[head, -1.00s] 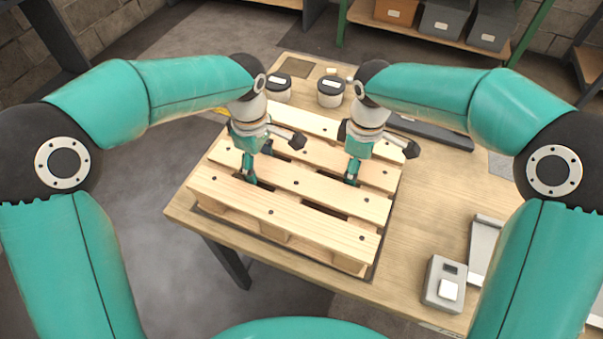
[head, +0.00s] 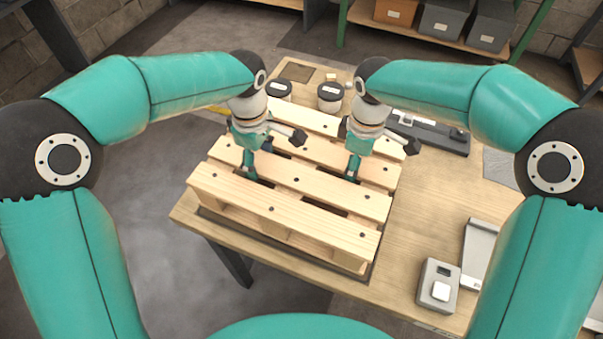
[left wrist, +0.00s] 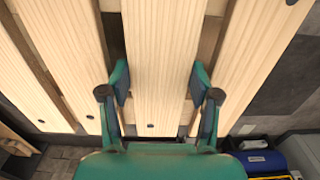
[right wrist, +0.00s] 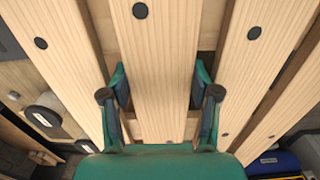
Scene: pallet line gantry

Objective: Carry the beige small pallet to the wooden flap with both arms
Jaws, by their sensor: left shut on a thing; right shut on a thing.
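The beige small pallet (head: 290,217) has several light wooden slats with dark nail heads. It is over the dark mat (head: 368,277) on the wooden table top (head: 425,215); the head view does not clearly show any gap beneath it. My left gripper (head: 250,175) reaches down through the pallet's gaps and is shut on a slat (left wrist: 165,60), one finger on each side. My right gripper (head: 352,172) is shut the same way on a slat (right wrist: 152,75), to the right. I cannot pick out a separate wooden flap for certain.
Two dark-lidded jars (head: 330,97) stand behind the pallet. A black device (head: 435,133) lies at right. A grey box (head: 438,286) and a pale tray (head: 478,255) are at the right front. A shelf with bins (head: 445,18) stands at the back.

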